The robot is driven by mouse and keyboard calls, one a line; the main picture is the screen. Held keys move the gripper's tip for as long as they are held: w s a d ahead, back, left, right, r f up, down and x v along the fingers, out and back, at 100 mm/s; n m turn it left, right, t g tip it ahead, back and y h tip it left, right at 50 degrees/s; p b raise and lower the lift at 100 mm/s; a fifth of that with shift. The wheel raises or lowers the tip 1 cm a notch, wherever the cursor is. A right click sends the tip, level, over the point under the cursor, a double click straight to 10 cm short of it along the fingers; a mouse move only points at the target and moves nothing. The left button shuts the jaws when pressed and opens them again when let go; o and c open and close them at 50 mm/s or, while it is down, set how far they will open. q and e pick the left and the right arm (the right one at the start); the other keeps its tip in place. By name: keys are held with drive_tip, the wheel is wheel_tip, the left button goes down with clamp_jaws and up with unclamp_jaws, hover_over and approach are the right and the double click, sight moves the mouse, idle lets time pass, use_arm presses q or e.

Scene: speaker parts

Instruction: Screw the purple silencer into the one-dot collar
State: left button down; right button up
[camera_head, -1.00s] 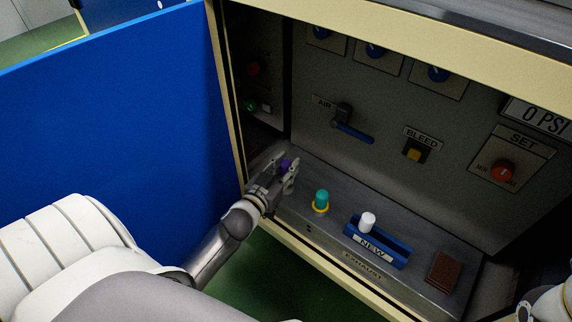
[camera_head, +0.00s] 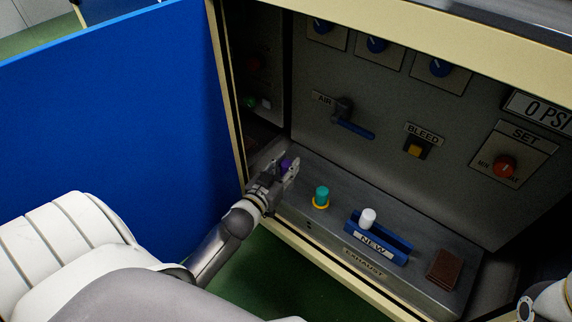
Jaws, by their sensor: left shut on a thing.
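The purple silencer (camera_head: 286,164) shows as a small purple patch between the fingers of my left gripper (camera_head: 287,170). The gripper is shut on it at the left end of the grey exhaust block. The one-dot collar cannot be made out; my gripper and wrist cover that end of the block, so I cannot tell how the silencer and collar meet. My right gripper is not in view; only a piece of my right arm shows at the lower right edge.
A teal silencer (camera_head: 322,195) stands in a yellow collar (camera_head: 320,204) just right of my gripper. A white silencer (camera_head: 367,217) stands in the blue NEW holder (camera_head: 398,257). A brown block (camera_head: 443,269) lies farther right. The blue door (camera_head: 110,140) stands open at left.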

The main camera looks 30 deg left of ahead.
use_arm(q)
drive_tip(key=shift+f+b, duration=0.3)
drive_tip(key=shift+f, duration=0.35)
drive_tip(key=c, duration=1.1)
unclamp_jaws()
drive_tip(key=shift+o, duration=0.2)
drive_tip(key=s+r, duration=0.1)
drive_tip(key=s, duration=1.1)
drive_tip(key=shift+d, duration=0.45)
